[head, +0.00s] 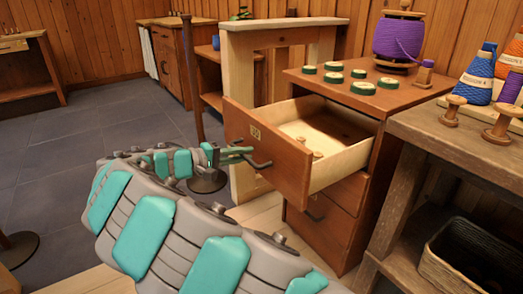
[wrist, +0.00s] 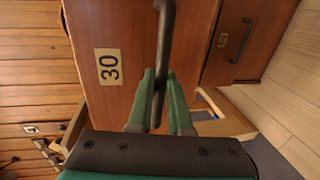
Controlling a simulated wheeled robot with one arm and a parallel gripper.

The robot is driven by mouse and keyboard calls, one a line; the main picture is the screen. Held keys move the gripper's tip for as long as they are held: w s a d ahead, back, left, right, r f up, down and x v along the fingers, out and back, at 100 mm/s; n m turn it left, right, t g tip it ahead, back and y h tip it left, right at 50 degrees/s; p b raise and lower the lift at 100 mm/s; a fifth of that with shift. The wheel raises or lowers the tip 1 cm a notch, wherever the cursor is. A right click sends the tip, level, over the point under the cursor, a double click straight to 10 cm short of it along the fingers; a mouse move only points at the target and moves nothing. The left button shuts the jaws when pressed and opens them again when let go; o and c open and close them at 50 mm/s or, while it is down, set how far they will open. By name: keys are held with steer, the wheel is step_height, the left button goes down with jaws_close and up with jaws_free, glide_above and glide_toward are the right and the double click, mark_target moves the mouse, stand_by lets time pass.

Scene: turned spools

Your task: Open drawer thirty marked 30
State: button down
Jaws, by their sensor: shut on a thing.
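Drawer thirty (head: 275,160) is a reddish-brown drawer in the wooden cabinet and stands well pulled out. Its pale interior shows, with small wooden pieces inside. Its label "30" (wrist: 108,67) reads clearly in the wrist view, turned sideways. Its dark bar handle (wrist: 166,35) runs between the green fingers of my gripper (wrist: 161,102). In the head view my gripper (head: 238,153) is at the handle, on the drawer's front, and is shut on it.
A closed drawer (head: 320,222) is below. A workbench (head: 440,130) with spools stands right, a wicker basket (head: 470,255) beneath it. A dark post (head: 192,90) stands behind my arm. Floor at left is largely clear.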

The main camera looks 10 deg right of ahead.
steer(key=shift+s+a+f, duration=0.1)
steer(key=shift+s+a, duration=0.2)
steer(key=shift+a, duration=0.45)
steer(key=shift+s+a, duration=0.25)
steer(key=shift+a, duration=0.5)
steer(key=c, duration=0.8)
jaws_free()
steer(key=shift+c, duration=0.2)
steer(key=shift+a, duration=0.1)
steer(key=v, duration=0.7)
steer(key=shift+a, duration=0.3)
steer(key=shift+s, duration=0.1)
